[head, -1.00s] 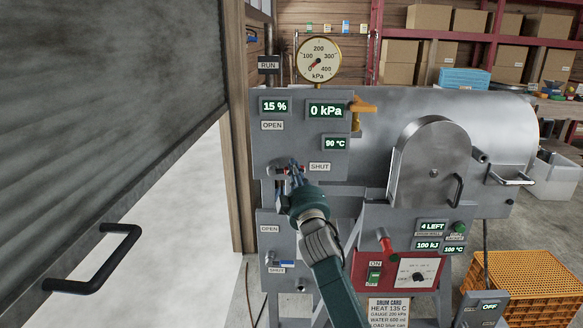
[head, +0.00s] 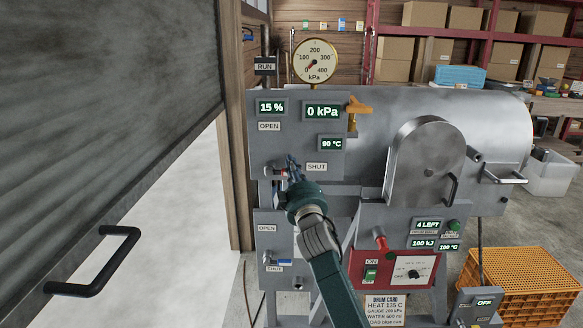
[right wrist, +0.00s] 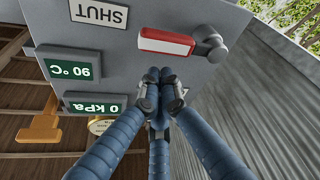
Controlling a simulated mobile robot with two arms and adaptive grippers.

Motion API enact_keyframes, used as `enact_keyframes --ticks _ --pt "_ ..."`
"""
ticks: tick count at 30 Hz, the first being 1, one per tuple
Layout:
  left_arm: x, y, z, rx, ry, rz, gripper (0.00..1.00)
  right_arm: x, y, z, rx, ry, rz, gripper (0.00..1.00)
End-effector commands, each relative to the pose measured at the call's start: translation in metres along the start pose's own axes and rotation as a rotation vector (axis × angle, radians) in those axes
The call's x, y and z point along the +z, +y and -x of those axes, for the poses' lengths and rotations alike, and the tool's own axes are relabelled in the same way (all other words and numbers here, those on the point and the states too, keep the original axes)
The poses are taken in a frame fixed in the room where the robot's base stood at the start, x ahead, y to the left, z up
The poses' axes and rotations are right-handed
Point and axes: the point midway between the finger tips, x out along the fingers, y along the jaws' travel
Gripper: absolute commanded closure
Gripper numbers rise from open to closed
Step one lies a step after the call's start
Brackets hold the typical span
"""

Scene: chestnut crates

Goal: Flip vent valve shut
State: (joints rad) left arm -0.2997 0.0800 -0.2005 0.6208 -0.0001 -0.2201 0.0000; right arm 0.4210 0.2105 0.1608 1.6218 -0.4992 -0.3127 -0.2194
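A red-handled lever (right wrist: 165,40) with a grey metal pivot (right wrist: 208,42) is on the grey front panel (head: 270,150). In the right wrist view, which is turned upside down, the handle runs sideways from the pivot, towards the side with the SHUT label (right wrist: 98,12). No label reading "vent" is legible. My right gripper (right wrist: 159,76) has its fingertips together, with nothing visible between them. It is close to the handle, on its upper side in the room; contact cannot be told. My left gripper is not in view.
A second lever with a blue handle (head: 284,262) sits lower, between OPEN and SHUT labels. An orange valve handle (head: 358,106) and a pressure gauge (head: 315,62) are above. The drum door (head: 425,160) is to the right. A large dark panel (head: 100,120) fills the left.

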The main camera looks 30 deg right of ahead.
Motion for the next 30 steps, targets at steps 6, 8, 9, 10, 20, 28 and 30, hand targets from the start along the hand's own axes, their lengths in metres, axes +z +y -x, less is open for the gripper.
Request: enact_keyframes --ticks 6,8,9,10,20,28,30 --pt "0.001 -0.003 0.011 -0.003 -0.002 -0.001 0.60 -0.011 0.006 0.012 -0.004 0.001 -0.001 1.00" --pt "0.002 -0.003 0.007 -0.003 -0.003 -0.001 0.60 -0.012 0.003 0.025 -0.004 0.000 -0.001 1.00" --pt "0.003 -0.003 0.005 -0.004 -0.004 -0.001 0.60 -0.013 0.002 0.034 -0.003 0.001 -0.001 1.00" --pt "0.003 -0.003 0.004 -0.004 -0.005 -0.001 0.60 -0.013 0.001 0.040 -0.003 0.001 -0.002 1.00" --pt "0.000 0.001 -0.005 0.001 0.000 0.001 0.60 -0.019 -0.007 0.083 -0.002 0.000 -0.001 1.00" --pt "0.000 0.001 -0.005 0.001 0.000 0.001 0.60 -0.020 -0.007 0.087 -0.001 0.000 0.000 1.00" --pt "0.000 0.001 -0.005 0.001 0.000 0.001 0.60 -0.020 -0.007 0.087 -0.001 0.000 0.000 1.00"
